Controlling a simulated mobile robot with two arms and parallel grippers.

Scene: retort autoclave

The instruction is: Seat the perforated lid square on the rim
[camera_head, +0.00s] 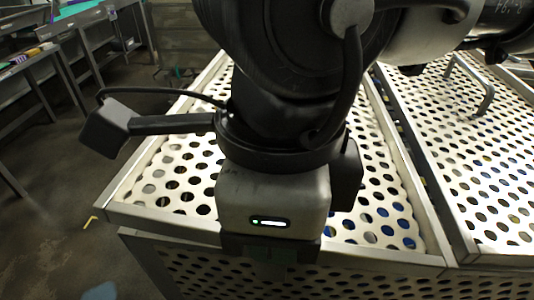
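The perforated lid (160,185), pale metal with a grey frame, lies over a perforated basket (190,275) in the head view. Its front left corner stands out past the basket's corner below, and a dark line shows under its front edge. I cannot tell how well the rest meets the rim, which is mostly hidden. My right gripper (270,250), its arm coming in from the upper right, points down at the lid's front edge. Its fingers are dark and hard to make out, so I cannot tell open from shut or whether it grips the lid. My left gripper is not in view.
A second perforated panel (480,180) with a bar handle (483,88) lies close on the right. Blue things show through the holes. Grey work tables (40,55) stand at the far left. The dark floor left of the basket is mostly clear.

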